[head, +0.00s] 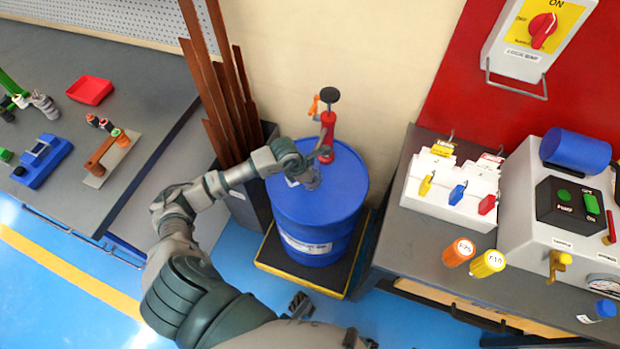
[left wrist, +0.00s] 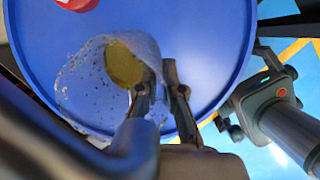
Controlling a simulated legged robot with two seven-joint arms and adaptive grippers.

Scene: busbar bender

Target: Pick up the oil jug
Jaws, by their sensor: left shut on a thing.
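The oil jug is a small translucent container with yellow at its middle; it shows best in the left wrist view (left wrist: 90,85), over the blue drum top. In the head view only a pale bit of it (head: 294,181) shows beside my left gripper (head: 312,172), and the rest is hidden. My left gripper is over the drum's top, its fingers (left wrist: 158,88) shut on the jug's near side. I cannot tell whether the jug touches the drum. Dark parts of mine, probably the right gripper (head: 300,304), show at the head view's bottom edge; their jaws are unclear.
The blue drum (head: 318,215) stands on a black, yellow-edged platform (head: 290,277). A red hand pump (head: 328,128) rises from it close behind my left gripper. Brown bars (head: 215,90) stand left of it. A grey bench with a white lock station (head: 450,190) is on the right.

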